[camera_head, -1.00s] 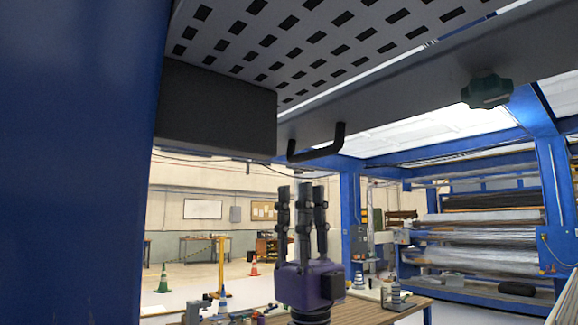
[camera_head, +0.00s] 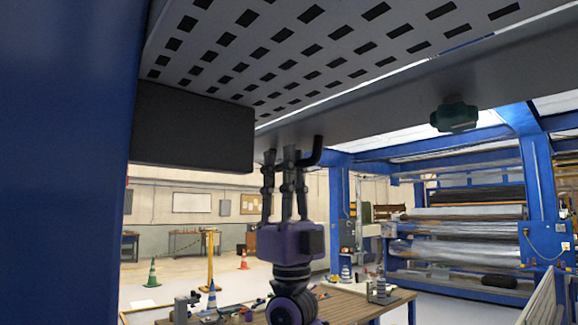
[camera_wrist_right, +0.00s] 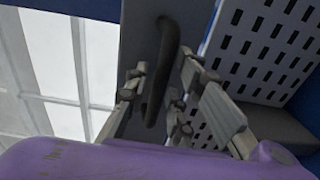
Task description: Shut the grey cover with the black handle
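The grey cover (camera_head: 385,105) hangs raised overhead in the head view, with a perforated panel and a plain front strip. Its black bent handle (camera_head: 314,153) projects from the lower side of the strip. My right gripper (camera_head: 284,155) points upward at the handle and hides part of it. In the right wrist view the black handle (camera_wrist_right: 164,75) runs between the fingers of the right gripper (camera_wrist_right: 160,90). The fingers stand apart on either side of it; I see no clear grip. My left gripper is not in view.
A dark box-shaped part (camera_head: 192,127) sits left of the right gripper, beside a blue post (camera_head: 62,160). A green knob (camera_head: 454,116) hangs from the strip at right. A wooden table (camera_head: 350,305) with small items stands below.

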